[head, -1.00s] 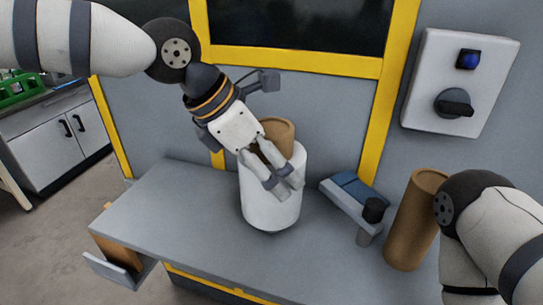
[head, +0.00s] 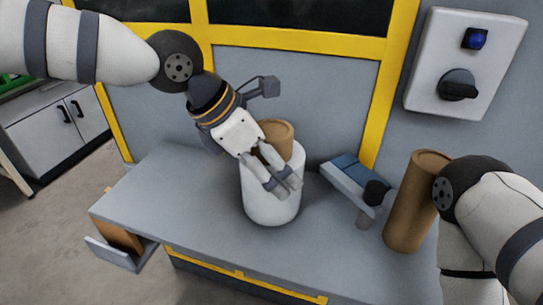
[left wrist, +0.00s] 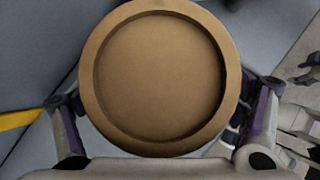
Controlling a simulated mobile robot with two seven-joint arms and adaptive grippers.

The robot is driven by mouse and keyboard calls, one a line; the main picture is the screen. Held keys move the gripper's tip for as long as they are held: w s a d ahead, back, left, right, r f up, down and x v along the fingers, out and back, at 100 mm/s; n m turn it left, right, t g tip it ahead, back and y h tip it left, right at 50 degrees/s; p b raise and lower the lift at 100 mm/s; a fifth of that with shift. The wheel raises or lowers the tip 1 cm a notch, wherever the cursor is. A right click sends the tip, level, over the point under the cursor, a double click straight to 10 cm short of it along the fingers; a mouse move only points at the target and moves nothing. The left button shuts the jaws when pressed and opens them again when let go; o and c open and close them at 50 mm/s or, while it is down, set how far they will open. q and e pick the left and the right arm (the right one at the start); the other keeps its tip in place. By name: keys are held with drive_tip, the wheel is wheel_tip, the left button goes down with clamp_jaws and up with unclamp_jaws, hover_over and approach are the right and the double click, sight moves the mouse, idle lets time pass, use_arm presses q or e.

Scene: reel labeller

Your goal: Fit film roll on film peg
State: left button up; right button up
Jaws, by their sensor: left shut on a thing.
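The film roll (head: 268,197) is a white upright cylinder with a brown core (head: 277,132) standing out of its top. My left gripper (head: 285,186) is shut on the film roll, its fingers angled down across the near side. In the left wrist view the round brown core end (left wrist: 160,75) fills the middle, between the two fingers. The roll appears just over or on the grey bench; I cannot tell if its underside touches. I cannot make out the film peg. My right gripper is out of view; only part of the right arm shows.
A tall brown cylinder (head: 411,210) stands on the bench (head: 165,195) at the right, close to my right arm. A grey and blue unit with a black-topped post (head: 376,190) lies between it and the roll. The left bench is clear. A switch box (head: 464,65) hangs behind.

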use_arm(q)
drive_tip(key=shift+f, duration=0.15)
drive_tip(key=o, duration=1.7)
drive_tip(key=shift+f, duration=0.15)
